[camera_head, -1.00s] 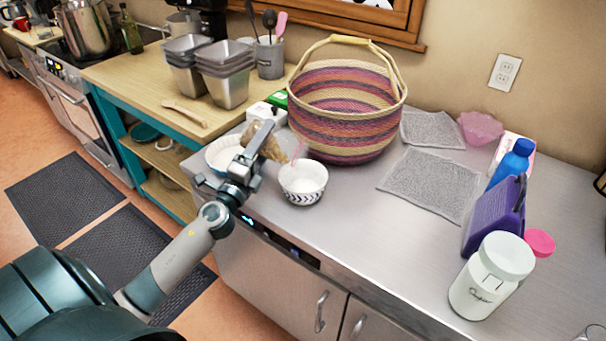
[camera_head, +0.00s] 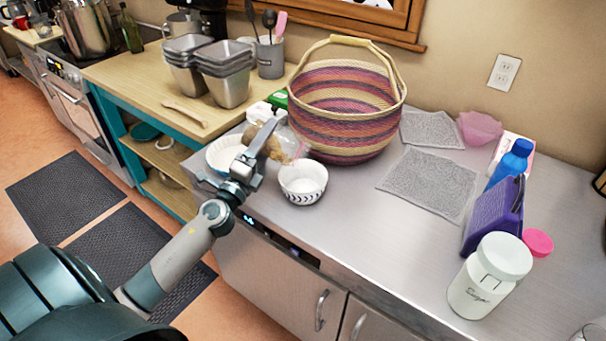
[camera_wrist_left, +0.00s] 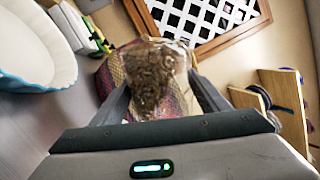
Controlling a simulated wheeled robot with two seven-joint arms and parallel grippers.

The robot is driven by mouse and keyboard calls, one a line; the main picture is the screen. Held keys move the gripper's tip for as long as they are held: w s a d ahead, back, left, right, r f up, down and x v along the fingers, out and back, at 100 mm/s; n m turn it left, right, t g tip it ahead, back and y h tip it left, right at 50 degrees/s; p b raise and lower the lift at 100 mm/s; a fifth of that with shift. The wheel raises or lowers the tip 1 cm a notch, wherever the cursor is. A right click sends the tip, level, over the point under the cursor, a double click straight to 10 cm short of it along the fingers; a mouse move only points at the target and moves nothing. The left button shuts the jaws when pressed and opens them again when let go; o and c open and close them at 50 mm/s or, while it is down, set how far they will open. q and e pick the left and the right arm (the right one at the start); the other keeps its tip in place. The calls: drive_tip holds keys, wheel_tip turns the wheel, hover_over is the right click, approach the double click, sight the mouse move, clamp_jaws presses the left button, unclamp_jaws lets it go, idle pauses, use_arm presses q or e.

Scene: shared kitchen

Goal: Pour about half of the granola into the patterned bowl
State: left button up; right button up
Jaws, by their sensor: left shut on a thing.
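My left gripper (camera_head: 266,134) is shut on a clear bag of brown granola (camera_head: 284,146). It holds the bag above the counter, up and left of the patterned bowl (camera_head: 303,187). In the left wrist view, the granola bag (camera_wrist_left: 151,75) sits between the two fingers and still has granola in it. The patterned bowl is white with a dark leaf-like band and stands upright on the counter. Its visible inside looks white; I see no granola there. The bag's mouth is hard to make out. My right gripper is not in view.
A white dish (camera_head: 222,152) stands left of the bowl, partly behind my arm. A large striped basket (camera_head: 345,110) stands close behind the bowl. Grey cloths (camera_head: 430,183), a purple container (camera_head: 493,215) and a white jar (camera_head: 488,278) are to the right. The counter right of the bowl is clear.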

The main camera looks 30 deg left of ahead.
sight(275, 137)
use_arm(q)
drive_tip(key=shift+w+d+r+m+h+p, duration=0.1)
drive_tip(key=shift+d+r+m+h+p, duration=0.2)
drive_tip(key=shift+d+r+m+p, duration=0.45)
drive_tip(key=shift+w+d+r+m+h+p, duration=0.1)
drive_tip(key=shift+d+r+m+h+p, duration=0.2)
drive_tip(key=shift+m+p, duration=0.8)
idle(2.4)
drive_tip(key=shift+w+d+r+m+h+p, duration=0.15)
drive_tip(key=shift+d+r+m+h+p, duration=0.5)
drive_tip(key=shift+m+p, duration=0.75)
idle(2.3)
